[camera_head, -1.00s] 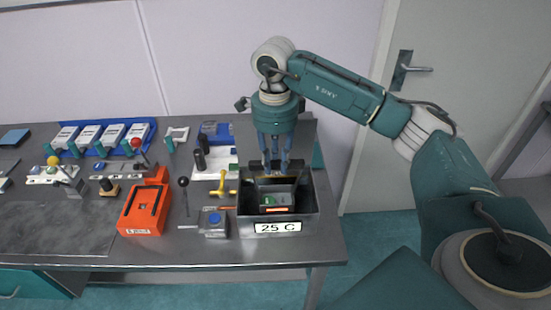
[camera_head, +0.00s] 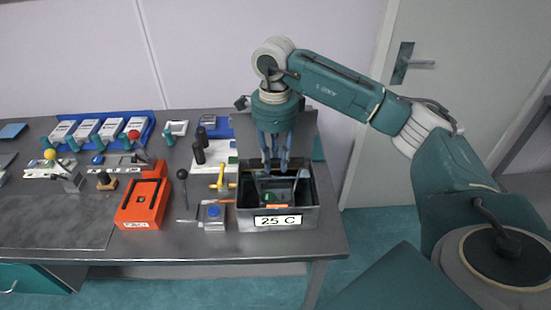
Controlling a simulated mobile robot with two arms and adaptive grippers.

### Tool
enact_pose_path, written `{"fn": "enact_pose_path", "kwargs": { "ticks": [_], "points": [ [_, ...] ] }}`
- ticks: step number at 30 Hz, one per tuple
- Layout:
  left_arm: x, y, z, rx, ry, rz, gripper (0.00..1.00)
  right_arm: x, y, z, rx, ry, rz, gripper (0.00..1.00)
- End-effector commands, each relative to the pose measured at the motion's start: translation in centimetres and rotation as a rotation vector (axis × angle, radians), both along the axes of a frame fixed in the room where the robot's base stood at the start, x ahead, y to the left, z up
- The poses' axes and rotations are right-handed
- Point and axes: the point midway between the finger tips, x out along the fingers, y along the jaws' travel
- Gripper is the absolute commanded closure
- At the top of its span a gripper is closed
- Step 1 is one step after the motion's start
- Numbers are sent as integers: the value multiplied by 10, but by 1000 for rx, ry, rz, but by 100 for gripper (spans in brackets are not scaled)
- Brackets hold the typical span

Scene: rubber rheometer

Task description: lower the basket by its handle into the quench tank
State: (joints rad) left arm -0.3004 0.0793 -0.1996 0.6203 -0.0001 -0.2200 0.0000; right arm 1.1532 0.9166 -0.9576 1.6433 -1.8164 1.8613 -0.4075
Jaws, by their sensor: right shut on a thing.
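The quench tank (camera_head: 250,220) is a dark open box at the right front of the bench, with a "25 C" label on its front. The basket (camera_head: 290,190) is a small grey container with green and orange inside or on it. It sits within the tank's opening, its upper part still visible. My right gripper (camera_head: 275,168) points straight down from above and is shut at the top of the basket, where the handle is. The fingers largely hide the handle. I cannot tell whether the basket touches the tank floor. My left gripper is out of view.
Left of the tank are a yellow valve-like part (camera_head: 222,179), a small block with a blue knob (camera_head: 213,212), a black-knobbed lever (camera_head: 182,175) and an orange device (camera_head: 143,204). A blue tray (camera_head: 148,130) stands at the back. The bench's right edge is close to the tank.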

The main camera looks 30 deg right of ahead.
Motion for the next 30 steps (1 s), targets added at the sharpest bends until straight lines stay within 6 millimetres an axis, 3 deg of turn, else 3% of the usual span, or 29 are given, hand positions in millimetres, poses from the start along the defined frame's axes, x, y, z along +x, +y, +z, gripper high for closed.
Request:
{"fn": "enact_pose_path", "kwargs": {
  "ticks": [26, 27, 30],
  "points": [
    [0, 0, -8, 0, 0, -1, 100, 0, 0, -10, 0, -1, 0, 100],
    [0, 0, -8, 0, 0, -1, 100, 0, 0, -10, 0, -1, 0, 68],
    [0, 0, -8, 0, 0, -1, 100, 0, 0, -10, 0, -1, 0, 54]
  ]
}}
